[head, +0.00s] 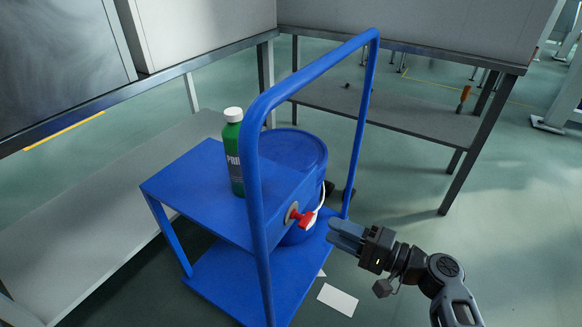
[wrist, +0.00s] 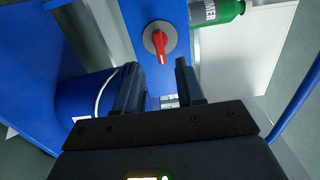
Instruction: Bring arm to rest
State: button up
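My gripper (head: 346,234) reaches in from the lower right in the head view, just right of the blue cart's handle frame. In the wrist view its two fingers (wrist: 159,88) stand apart with nothing between them, so it is open and empty. A red rotary knob (head: 301,217) on a grey round base sits on the blue panel of the cart. In the wrist view the red knob (wrist: 160,45) is ahead of the fingertips, apart from them. My arm (head: 445,280) is bent at the lower right.
The blue cart (head: 185,190) carries a green bottle (head: 234,160) with a white cap. A blue drum (head: 300,155) stands behind the panel. The blue tubular handle (head: 257,200) rises close to my gripper. A grey table (head: 420,120) stands behind. Open floor (head: 510,220) lies to the right.

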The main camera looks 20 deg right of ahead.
jog(key=s+a+f+g+h, duration=0.3)
jog(key=s+f+h, duration=0.3)
jog(key=s+f, duration=0.6)
jog(key=s+r+n+h, duration=0.2)
jog(key=s+r, duration=0.1)
jog(key=s, duration=0.4)
jog(key=s+r+n+h, duration=0.2)
jog(key=s+r, duration=0.1)
jog(key=s, duration=0.4)
jog(key=s+a+r+n+t, duration=0.1)
jog(key=s+r+n+t, duration=0.2)
jog(key=r, duration=0.5)
jog(key=s+a+r+n, duration=0.1)
jog(key=s+r+n, duration=0.4)
jog(key=r, duration=0.4)
notch_tip(320, 180, up, 18)
jog(key=m+p, duration=0.1)
jog(key=p, duration=1.7)
jog(key=shift+s+h, duration=0.3)
jog(key=shift+s, duration=0.1)
